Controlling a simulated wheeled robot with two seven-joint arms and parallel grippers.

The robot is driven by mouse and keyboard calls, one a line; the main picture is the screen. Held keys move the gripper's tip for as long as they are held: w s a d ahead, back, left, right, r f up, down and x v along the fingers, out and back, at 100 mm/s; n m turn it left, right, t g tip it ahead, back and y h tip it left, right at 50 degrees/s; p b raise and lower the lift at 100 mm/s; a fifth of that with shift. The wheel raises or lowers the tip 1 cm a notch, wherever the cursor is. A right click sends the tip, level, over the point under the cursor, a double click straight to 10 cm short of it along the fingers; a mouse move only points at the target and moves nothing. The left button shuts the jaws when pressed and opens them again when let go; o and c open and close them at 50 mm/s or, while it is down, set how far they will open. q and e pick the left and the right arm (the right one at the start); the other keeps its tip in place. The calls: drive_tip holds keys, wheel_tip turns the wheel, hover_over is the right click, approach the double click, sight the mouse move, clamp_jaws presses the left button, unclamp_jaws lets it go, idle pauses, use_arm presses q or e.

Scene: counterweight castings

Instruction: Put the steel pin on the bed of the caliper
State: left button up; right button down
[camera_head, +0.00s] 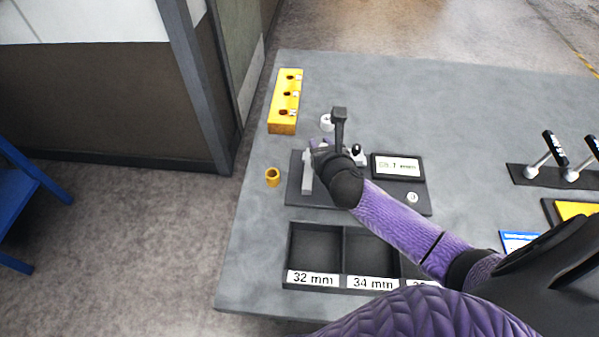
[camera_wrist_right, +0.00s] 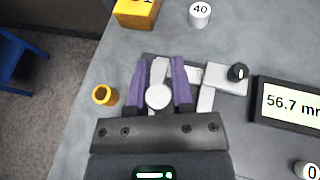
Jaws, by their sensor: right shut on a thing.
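The caliper stands on a dark plate (camera_head: 295,200) on the table, with a grey jaw (camera_head: 307,175) at its left. In the wrist view its sliding part (camera_wrist_right: 222,80) has a black knob and lies right of the fingers. My right gripper (camera_head: 322,147) is over the caliper. In the wrist view its purple fingers (camera_wrist_right: 159,75) are shut on the steel pin (camera_wrist_right: 158,96), seen end-on as a pale disc. Whether the pin touches the bed cannot be told. The pin is not clear in the head view. My left gripper is not in view.
The caliper's display (camera_wrist_right: 292,103) reads 56.7 mm. A yellow holed block (camera_head: 284,115), a white cylinder marked 40 (camera_wrist_right: 199,14) and a yellow ring (camera_head: 272,177) are nearby. A black tray (camera_head: 287,255) with 32 mm and 34 mm labels lies in front. Levers (camera_head: 540,168) stand at right.

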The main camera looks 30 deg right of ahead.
wheel_tip(320, 180, down, 7)
drive_tip(key=b, duration=0.3)
drive_tip(key=shift+s+d+r, duration=0.1)
drive_tip(key=shift+r, duration=0.25)
drive_tip(key=shift+f, duration=0.2)
drive_tip(key=shift+c, duration=2.4)
unclamp_jaws()
drive_tip(key=shift+r, duration=0.1)
